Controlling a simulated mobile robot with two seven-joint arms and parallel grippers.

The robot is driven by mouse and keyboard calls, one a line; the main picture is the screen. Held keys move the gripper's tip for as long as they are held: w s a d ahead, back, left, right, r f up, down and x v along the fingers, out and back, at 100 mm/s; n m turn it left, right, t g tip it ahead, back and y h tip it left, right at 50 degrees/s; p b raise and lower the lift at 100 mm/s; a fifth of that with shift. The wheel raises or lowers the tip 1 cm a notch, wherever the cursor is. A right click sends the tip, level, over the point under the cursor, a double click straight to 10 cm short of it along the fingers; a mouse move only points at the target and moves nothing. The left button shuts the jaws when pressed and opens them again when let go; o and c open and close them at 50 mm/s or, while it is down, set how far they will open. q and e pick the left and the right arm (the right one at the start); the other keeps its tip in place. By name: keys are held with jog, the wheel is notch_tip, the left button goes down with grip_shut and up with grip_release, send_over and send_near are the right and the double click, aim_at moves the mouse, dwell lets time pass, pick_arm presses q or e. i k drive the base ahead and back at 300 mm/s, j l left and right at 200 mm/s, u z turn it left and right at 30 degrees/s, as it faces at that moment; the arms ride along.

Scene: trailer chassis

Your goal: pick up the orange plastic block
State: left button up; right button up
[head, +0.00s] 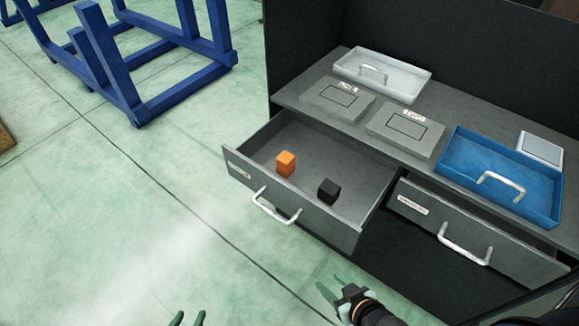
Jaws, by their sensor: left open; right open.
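The orange plastic block (285,163) stands inside the open left drawer (334,170), near its front wall.
A black block (328,191) is in the same drawer, right of the orange one. A second drawer (470,232) to the right is slightly open. The worktop holds a white tray (411,87), a blue tray (470,168) and grey panels. Blue frames (150,108) stand on the floor.

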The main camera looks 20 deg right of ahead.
aim_at(285, 162)
jog(key=i+j+z, duration=0.6)
jog(key=j, duration=0.25)
jog(key=i+l, duration=0.05)
